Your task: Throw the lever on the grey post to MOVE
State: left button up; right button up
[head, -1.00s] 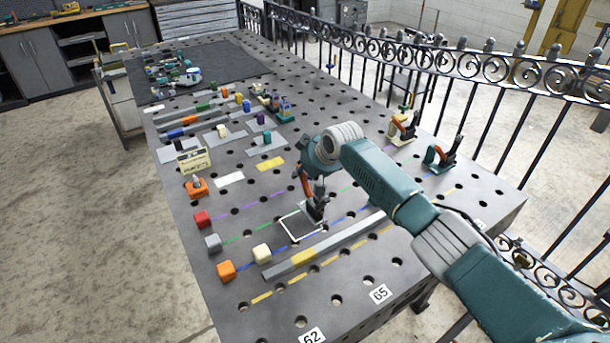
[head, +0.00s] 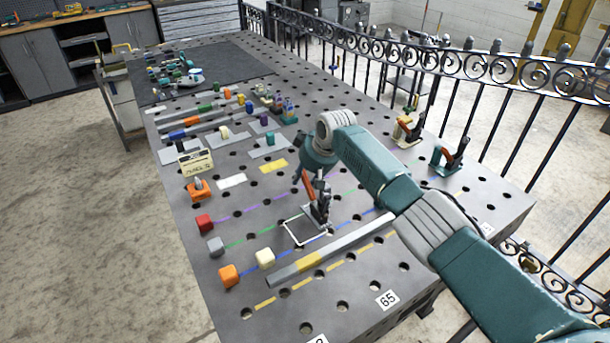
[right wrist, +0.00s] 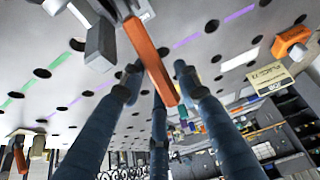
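A lever with an orange-red handle (head: 309,184) stands upright on a small grey and black mount (head: 319,214) beside a white square outline on the table. In the right wrist view the orange handle (right wrist: 150,62) rises from a grey body (right wrist: 101,45), and its end lies between my blue fingers. My right gripper (right wrist: 158,75) has its fingers spread apart around the handle; I cannot tell whether any finger touches it. In the head view the right gripper (head: 314,172) is small and partly hidden by its own wrist. No MOVE mark is readable. My left gripper is not in view.
Two similar levers, one on a cream base (head: 406,141) and one on a teal base (head: 444,170), stand farther right. Red (head: 204,224), grey (head: 215,247) and orange (head: 228,275) blocks line the left edge. A grey bar (head: 335,247) lies in front. A railing runs behind.

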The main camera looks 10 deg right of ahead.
jog(key=shift+o, duration=0.2)
jog(key=shift+r, duration=0.1)
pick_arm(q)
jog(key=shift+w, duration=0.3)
pick_arm(e)
jog(key=v, duration=1.1)
jog(key=shift+r, duration=0.35)
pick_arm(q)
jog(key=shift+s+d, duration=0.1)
pick_arm(e)
jog(key=shift+s+d+f, duration=0.1)
jog(key=shift+s+d, duration=0.05)
